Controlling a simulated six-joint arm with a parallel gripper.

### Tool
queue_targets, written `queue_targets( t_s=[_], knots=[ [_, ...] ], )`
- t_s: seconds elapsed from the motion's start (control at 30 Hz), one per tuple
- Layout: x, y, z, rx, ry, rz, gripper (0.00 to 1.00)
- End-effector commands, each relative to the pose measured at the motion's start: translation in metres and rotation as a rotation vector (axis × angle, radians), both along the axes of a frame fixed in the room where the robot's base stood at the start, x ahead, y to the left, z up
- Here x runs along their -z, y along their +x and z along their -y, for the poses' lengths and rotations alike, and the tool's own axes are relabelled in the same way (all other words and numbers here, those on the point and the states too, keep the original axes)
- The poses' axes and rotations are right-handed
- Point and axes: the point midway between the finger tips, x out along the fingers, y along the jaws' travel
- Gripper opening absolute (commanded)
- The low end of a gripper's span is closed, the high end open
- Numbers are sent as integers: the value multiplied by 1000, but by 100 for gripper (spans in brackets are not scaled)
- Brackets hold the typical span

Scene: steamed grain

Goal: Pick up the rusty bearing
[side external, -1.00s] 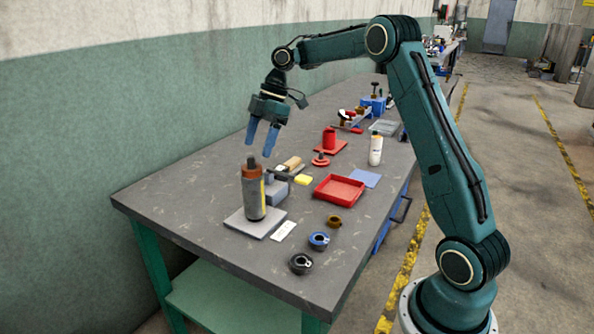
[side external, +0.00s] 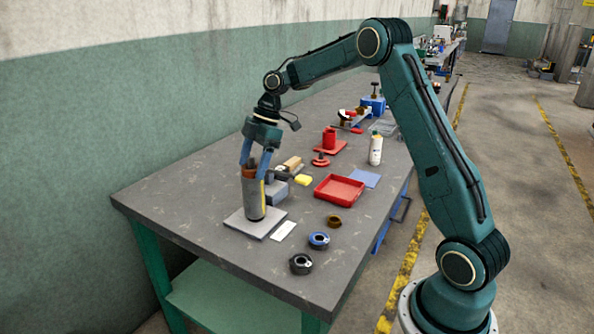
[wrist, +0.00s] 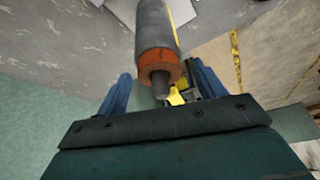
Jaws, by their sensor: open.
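A small rusty-brown ring (side external: 334,221), which looks like the rusty bearing, lies on the grey bench (side external: 200,190) near the front edge. A blue ring (side external: 319,240) and a black ring (side external: 301,264) lie in a row with it. My gripper (side external: 256,170) is open, pointing down at the top of a grey cylinder (side external: 253,199) with an orange-brown cap, left of the rusty ring. In the wrist view the cap (wrist: 158,65) shows between the spread blue fingers, with gaps on both sides. The rusty ring does not show in the wrist view.
The cylinder stands upright on a pale plate (side external: 238,222); a white card (side external: 283,231) lies beside it. The bench's left part is clear.

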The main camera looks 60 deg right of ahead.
Motion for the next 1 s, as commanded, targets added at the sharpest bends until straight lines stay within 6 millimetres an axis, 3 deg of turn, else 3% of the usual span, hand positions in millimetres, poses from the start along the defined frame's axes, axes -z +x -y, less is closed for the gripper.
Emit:
queue_targets(
  t_s=[0.23,0.5,1.0],
  knots=[
    [0,0,0,0,0,0,69],
    [0,0,0,0,0,0,18],
    [-11,1,0,0,0,2,17]
  ],
)
